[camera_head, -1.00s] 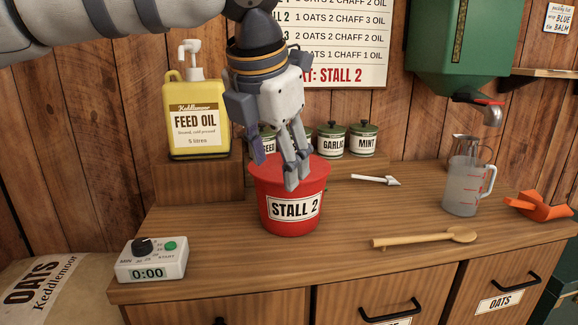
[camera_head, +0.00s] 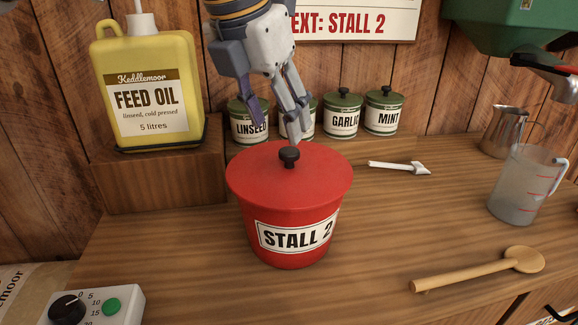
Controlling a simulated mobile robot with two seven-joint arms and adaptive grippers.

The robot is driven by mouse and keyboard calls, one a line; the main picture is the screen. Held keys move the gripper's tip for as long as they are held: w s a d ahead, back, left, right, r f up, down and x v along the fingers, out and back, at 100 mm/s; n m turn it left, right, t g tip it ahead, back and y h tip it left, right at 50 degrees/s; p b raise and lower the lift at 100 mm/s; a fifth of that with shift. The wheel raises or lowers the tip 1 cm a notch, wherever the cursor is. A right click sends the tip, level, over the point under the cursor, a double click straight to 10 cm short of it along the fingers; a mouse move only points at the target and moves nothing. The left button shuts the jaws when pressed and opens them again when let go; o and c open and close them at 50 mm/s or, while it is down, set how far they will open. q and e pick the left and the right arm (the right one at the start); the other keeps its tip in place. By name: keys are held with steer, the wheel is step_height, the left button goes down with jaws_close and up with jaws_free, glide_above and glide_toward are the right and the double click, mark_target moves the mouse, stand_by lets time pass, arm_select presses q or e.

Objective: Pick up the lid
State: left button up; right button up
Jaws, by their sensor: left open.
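The red lid (camera_head: 318,178) lies flat on top of the red bucket (camera_head: 290,250), which has a "STALL 2" label. A black knob (camera_head: 289,157) stands up from the lid's middle. My left gripper (camera_head: 278,134) points down, open and empty. Its fingertips show just above the knob in the head view, one to the left and others at its right. I cannot tell the exact gap between fingers and knob. My right gripper is not in view.
A yellow feed oil jug (camera_head: 150,85) stands on a wooden block (camera_head: 165,180) at left. Several green-lidded canisters (camera_head: 382,112) stand behind. A white scoop (camera_head: 398,167), wooden spoon (camera_head: 480,268) and measuring jug (camera_head: 525,185) lie or stand to the right. A timer (camera_head: 95,305) is front left.

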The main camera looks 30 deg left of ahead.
mark_target(289, 151)
arm_select(q)
steer(key=x, duration=0.5)
steer(key=shift+d+f, duration=0.25)
steer(key=shift+f, duration=0.05)
steer(key=shift+w+f, duration=0.2)
steer(key=shift+f, duration=0.05)
jaws_close()
